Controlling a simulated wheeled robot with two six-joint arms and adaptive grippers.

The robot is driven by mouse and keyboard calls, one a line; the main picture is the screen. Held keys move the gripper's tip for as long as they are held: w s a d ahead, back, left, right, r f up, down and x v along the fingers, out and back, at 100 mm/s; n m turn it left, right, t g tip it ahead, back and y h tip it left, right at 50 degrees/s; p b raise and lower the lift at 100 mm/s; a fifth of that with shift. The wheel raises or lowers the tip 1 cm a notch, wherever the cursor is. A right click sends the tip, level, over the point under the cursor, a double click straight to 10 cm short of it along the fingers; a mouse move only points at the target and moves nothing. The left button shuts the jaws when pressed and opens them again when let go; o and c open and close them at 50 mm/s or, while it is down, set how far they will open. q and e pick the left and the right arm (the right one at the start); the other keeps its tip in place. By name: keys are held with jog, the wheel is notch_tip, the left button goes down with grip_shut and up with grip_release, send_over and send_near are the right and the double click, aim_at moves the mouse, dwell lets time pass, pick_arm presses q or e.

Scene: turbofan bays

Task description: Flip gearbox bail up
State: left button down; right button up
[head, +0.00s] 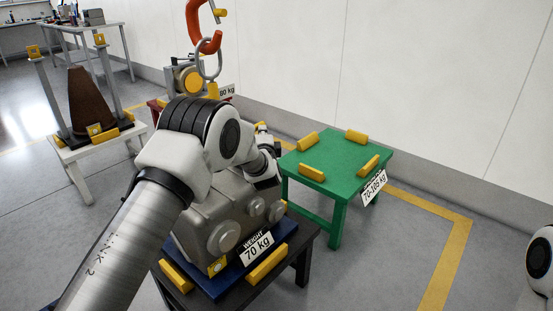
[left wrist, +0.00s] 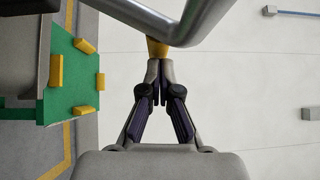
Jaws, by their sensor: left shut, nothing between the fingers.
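The grey gearbox (head: 235,215) with round bosses sits on a blue base on a dark stand, with a "WEIGHT 70 kg" label. My left arm crosses in front and hides its upper left. In the left wrist view a grey metal bar (left wrist: 205,22), which looks like the bail, bends across the top, with a yellow piece (left wrist: 157,48) at its bend. My left gripper (left wrist: 158,64) is shut and empty, its tips at or just below the yellow piece; contact is unclear. In the head view this gripper (head: 266,172) is partly hidden beside the gearbox. My right gripper is out of view.
A green table (head: 340,160) with several yellow blocks stands behind, right. A brown cone (head: 92,100) stands on a white table at left.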

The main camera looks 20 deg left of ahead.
pick_arm(q)
jog(key=w+a+r+n+g+h+p, duration=0.2)
jog(key=a+r+n+g+p, duration=0.1)
jog(key=a+p, duration=0.4)
jog(key=shift+w+a+r+p, duration=0.25)
jog(key=shift+w+r+p, duration=0.15)
jog(key=shift+p, duration=0.7)
jog(key=shift+a+r, duration=0.1)
jog(key=shift+r, duration=0.05)
